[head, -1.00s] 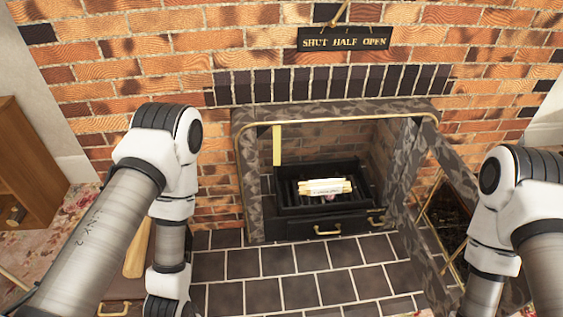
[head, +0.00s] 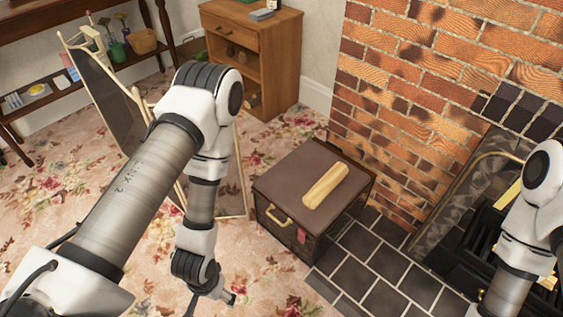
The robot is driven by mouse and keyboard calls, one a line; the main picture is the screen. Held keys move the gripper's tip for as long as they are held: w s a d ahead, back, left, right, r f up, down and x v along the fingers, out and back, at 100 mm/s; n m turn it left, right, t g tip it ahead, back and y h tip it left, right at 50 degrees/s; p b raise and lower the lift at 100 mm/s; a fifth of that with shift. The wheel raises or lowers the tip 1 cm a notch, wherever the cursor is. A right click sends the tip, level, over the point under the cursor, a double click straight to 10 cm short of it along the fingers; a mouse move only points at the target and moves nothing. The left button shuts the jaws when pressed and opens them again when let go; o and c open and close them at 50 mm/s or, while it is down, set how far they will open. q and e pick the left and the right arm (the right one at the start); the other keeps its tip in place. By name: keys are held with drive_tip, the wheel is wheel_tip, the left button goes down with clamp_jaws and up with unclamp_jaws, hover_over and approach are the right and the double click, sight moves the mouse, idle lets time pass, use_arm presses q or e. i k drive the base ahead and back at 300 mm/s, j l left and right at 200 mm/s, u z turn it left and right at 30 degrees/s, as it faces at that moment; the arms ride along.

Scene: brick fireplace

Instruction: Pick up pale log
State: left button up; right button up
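The pale log (head: 326,186) lies on the closed brown lid of a dark box (head: 285,178), which stands on the floor beside the brick wall. The log is a short, light yellow piece lying at a slant on the right half of the lid. My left gripper (head: 214,300) is low in the view, left of and nearer than the box, apart from the log. Only small dark parts of it show, so its opening is unclear. My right arm shows at the right edge, but its gripper is outside the frame.
The fireplace grate (head: 490,245) is at the right, partly behind my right arm. A folding screen (head: 112,105) stands left, behind my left arm. A wooden cabinet (head: 284,50) stands at the back. Floral carpet and dark hearth tiles (head: 384,254) surround the box.

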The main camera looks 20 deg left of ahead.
sight(312, 199)
drive_tip(key=u, duration=0.2)
drive_tip(key=i+l+u, duration=0.1)
drive_tip(key=l, duration=0.3)
drive_tip(key=i+l, duration=0.2)
drive_tip(key=l, duration=0.2)
drive_tip(key=i+l+u, duration=0.15)
drive_tip(key=l, duration=0.25)
